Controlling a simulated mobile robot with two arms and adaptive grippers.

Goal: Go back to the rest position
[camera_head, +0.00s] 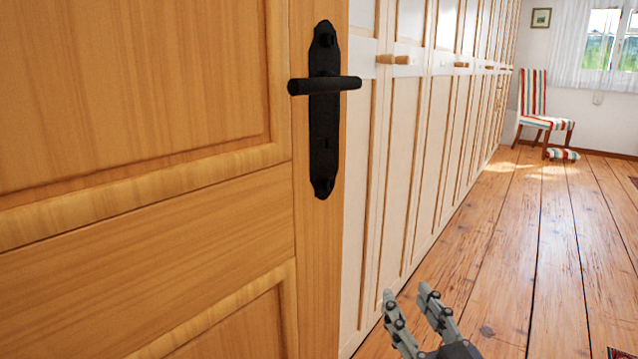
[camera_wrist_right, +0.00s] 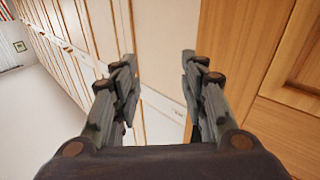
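My right gripper (camera_head: 408,300) is at the bottom of the head view, low and to the right of the wooden door (camera_head: 130,215). In the right wrist view the same gripper (camera_wrist_right: 158,72) has its two fingers apart with nothing between them. The door has a black lever handle (camera_head: 325,86) on a tall black plate. The gripper is below the handle and apart from it. The door's edge also shows at the right of the right wrist view (camera_wrist_right: 262,45). My left gripper is not in either view.
A row of white wardrobe doors (camera_head: 425,110) with wooden trim runs back behind the door. A striped chair (camera_head: 543,112) stands at the far end by the window (camera_head: 606,40). The plank floor (camera_head: 545,250) on the right is mostly clear.

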